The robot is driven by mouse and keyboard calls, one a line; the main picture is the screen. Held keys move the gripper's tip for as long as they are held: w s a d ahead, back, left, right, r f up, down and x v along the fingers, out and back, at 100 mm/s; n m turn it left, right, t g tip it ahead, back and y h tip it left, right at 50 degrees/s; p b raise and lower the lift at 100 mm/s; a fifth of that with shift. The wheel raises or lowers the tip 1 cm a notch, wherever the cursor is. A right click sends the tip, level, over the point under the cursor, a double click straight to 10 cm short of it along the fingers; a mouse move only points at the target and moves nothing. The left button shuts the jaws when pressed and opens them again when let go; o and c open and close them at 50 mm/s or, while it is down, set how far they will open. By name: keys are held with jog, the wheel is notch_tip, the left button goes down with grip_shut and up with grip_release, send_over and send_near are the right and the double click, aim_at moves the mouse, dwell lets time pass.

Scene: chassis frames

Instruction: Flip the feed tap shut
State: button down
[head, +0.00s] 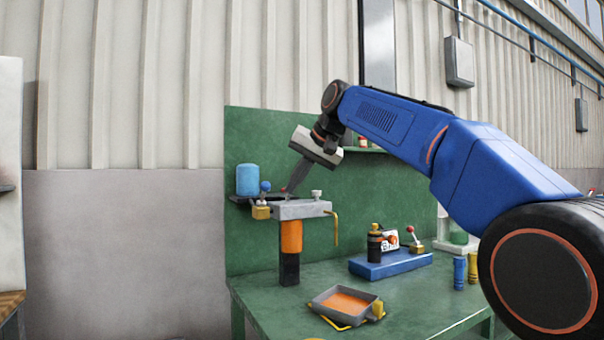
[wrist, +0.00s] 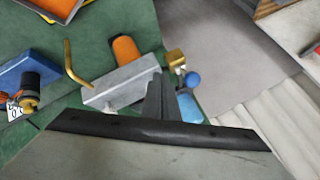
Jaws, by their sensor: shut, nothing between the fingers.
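A small brass tap body (head: 261,211) with a blue ball-ended lever (head: 265,187) sits at the left end of a grey metal block (head: 302,209). It appears to be the feed tap. Its ball stands above the brass body in the head view. The wrist view shows the brass body (wrist: 175,58) and the blue ball (wrist: 193,79) to the right of my fingers. My gripper (head: 294,186) is shut and empty, pointing down over the block, a little right of the lever. In the wrist view my gripper (wrist: 157,84) covers part of the block; contact cannot be told.
A blue cylinder (head: 249,180) stands behind the tap on a dark shelf. A curved brass pipe (head: 335,228) leaves the block's right end, above an orange-filled tray (head: 345,303). A blue base (head: 390,263) carries a bottle and a red-ball lever (head: 411,231). The green panel (head: 245,130) rises behind.

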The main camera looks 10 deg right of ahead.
aim_at(264, 190)
jog(key=shift+w+a+r, duration=0.15)
jog(key=shift+a+r, duration=0.05)
jog(key=shift+a, duration=0.7)
jog(key=shift+w+a+r, duration=0.15)
jog(key=shift+a+r, duration=0.05)
jog(key=shift+a, duration=0.65)
